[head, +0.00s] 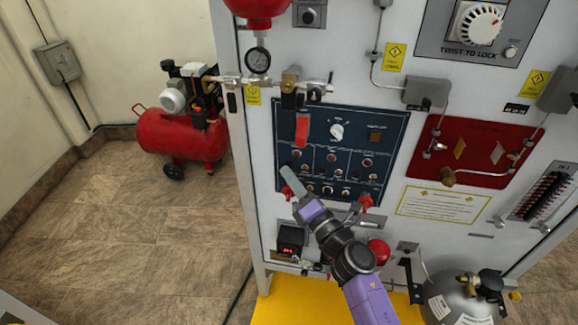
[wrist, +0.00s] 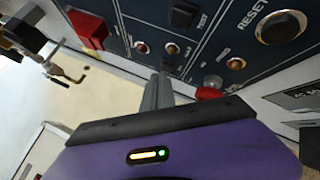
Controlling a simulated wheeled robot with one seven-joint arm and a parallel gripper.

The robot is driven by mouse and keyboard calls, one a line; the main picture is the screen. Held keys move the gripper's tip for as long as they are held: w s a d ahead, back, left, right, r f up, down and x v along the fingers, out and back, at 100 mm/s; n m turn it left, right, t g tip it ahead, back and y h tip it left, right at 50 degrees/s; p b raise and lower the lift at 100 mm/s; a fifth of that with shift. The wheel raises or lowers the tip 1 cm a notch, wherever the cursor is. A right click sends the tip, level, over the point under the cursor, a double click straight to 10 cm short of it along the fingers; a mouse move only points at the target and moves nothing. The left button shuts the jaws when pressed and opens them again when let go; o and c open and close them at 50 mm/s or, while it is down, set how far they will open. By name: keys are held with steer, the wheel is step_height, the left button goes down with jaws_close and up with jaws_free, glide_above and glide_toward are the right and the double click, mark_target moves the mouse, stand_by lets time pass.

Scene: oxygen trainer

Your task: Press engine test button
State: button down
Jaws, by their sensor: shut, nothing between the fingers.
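The dark blue control panel (head: 357,119) is on the front of the white cabinet. It carries small round buttons, knobs and a red switch cover (head: 302,128). My gripper (head: 287,171) is shut and empty in front of the panel's lower left part. In the wrist view my grey fingers (wrist: 159,90) are together and point at the panel, near a small button (wrist: 171,48). Contact cannot be told. A large button labelled RESET (wrist: 281,27) is at the upper right. I cannot tell for sure which button is the engine test one; most labels are too small.
Red valve handles (head: 365,203) sit along the panel's lower edge. Pipes and a gauge (head: 258,60) project above it. A red compressor (head: 184,138) stands on the floor at left, with open floor around it. A grey tank (head: 455,302) is at lower right.

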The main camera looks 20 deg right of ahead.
steer(key=shift+w+d, duration=0.25)
steer(key=shift+w, duration=0.05)
stand_by(0.8)
steer(key=shift+a, duration=0.1)
steer(key=shift+s+a, duration=0.4)
steer(key=shift+s, duration=0.25)
steer(key=shift+s+a, duration=0.75)
steer(key=shift+s, duration=0.25)
steer(key=shift+s+a, duration=0.7)
steer(key=shift+s, duration=0.3)
